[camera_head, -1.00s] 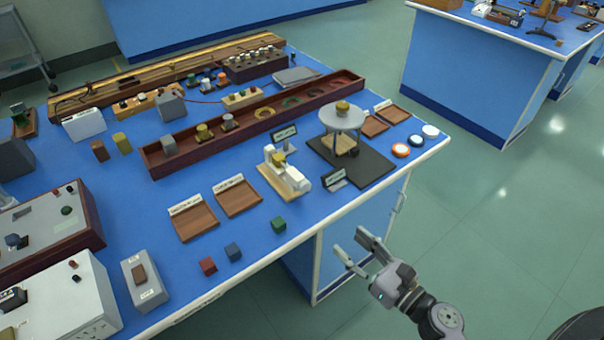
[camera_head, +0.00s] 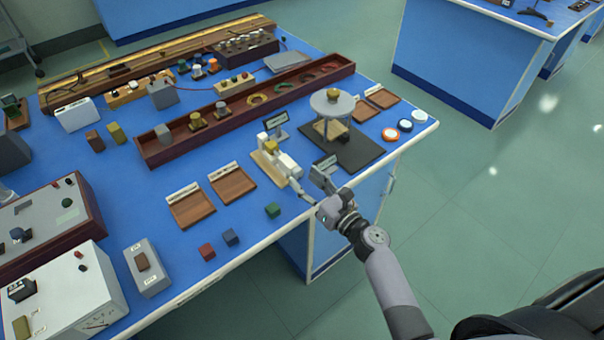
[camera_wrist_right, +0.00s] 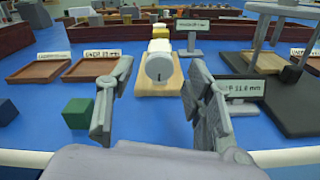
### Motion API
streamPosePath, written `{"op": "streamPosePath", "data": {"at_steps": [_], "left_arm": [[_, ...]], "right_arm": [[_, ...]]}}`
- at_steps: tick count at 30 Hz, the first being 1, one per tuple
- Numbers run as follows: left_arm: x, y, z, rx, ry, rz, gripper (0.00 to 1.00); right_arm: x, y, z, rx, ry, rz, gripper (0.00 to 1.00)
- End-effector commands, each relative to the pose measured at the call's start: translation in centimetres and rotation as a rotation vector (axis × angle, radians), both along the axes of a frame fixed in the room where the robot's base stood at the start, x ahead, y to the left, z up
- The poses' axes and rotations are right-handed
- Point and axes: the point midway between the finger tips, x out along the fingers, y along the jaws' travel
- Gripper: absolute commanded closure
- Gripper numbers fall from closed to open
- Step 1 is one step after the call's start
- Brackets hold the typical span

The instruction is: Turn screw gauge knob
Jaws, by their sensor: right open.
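The screw gauge (camera_head: 268,158) is a white device on a light wooden base near the front edge of the blue bench. Its round grey end knob (camera_wrist_right: 159,68) faces the camera in the right wrist view. My right gripper (camera_head: 308,188) is at the bench edge, just in front of the gauge's knob end. In the wrist view its open fingers (camera_wrist_right: 160,88) stand on either side of the knob, apparently short of it, with nothing held. The head view partly hides the knob end near my fingers. My left gripper is not in view.
A dark platform (camera_head: 362,152) with a round-topped stand (camera_head: 332,103) is right of the gauge. A small label sign (camera_head: 325,165) stands close to my right gripper. Wooden trays (camera_head: 232,184) lie left of the gauge. A green cube (camera_head: 273,210) sits near the edge.

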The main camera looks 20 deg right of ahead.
Motion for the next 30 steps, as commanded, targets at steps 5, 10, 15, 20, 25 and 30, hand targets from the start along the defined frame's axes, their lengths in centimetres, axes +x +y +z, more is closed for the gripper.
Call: {"op": "streamPosePath", "data": {"at_steps": [5, 10, 15, 20, 25, 30], "left_arm": [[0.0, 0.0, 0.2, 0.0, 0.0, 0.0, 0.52], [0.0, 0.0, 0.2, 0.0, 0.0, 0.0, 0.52], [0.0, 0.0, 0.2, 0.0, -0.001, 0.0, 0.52], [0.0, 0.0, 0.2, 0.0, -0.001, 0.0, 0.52], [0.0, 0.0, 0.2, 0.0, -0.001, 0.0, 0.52], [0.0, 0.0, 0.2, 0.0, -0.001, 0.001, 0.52]], "right_arm": [[1.7, 0.6, 0.0, 0.001, 0.0, 0.0, 0.52], [2.1, 0.8, -0.1, 0.0, 0.001, 0.0, 0.52], [2.0, 0.8, -0.1, 0.0, 0.001, 0.0, 0.52], [2.0, 0.8, -0.1, 0.0, 0.001, 0.0, 0.62], [2.0, 0.7, -0.1, 0.0, 0.001, 0.0, 0.73], [2.0, 0.7, -0.1, 0.0, 0.001, 0.0, 0.85]]}}
